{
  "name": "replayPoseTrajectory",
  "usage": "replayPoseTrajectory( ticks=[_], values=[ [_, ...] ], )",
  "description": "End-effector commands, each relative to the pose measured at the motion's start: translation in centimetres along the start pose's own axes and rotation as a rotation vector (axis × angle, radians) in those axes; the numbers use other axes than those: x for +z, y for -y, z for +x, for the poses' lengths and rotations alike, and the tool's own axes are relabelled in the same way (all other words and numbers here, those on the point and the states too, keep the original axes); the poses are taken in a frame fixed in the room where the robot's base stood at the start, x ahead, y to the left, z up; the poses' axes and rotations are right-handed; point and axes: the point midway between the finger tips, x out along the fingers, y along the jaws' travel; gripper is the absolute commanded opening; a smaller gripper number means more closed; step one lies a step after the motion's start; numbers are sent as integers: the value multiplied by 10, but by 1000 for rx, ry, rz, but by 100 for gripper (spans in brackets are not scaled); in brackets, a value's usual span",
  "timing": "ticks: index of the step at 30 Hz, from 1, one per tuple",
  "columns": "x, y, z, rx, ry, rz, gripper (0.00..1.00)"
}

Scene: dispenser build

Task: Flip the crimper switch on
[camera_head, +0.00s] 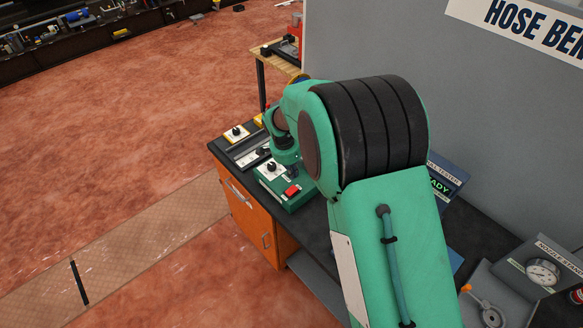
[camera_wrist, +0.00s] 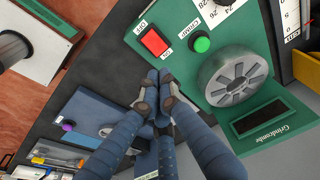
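The crimper's green panel (camera_wrist: 180,15) fills the upper right of the wrist view. Its red rocker switch (camera_wrist: 154,41) has white ON and OFF labels beside it. My gripper (camera_wrist: 159,76) is shut and empty, its fingertips together just below the switch in the picture. I see a gap between the tips and the red rocker, but their height above the panel is unclear. In the head view my arm covers much of the bench. A green box (camera_head: 297,204) with a red switch (camera_head: 292,190) shows left of it; I cannot tell whether this is the same panel.
A green CRIMP button (camera_wrist: 201,44) and a grey slotted die head (camera_wrist: 234,75) lie right of the switch. A dark display (camera_wrist: 259,118) is below them. A blue case (camera_wrist: 98,120) and a tray of tools (camera_wrist: 50,158) lie lower left. A black knob (camera_wrist: 13,47) stands upper left.

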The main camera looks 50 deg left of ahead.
Motion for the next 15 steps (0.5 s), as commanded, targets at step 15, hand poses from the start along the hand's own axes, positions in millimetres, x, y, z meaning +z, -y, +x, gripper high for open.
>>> replayPoseTrajectory(
  ticks=[15],
  values=[
    [0, -1, 72, 1, 1, 0, 0]
  ],
)
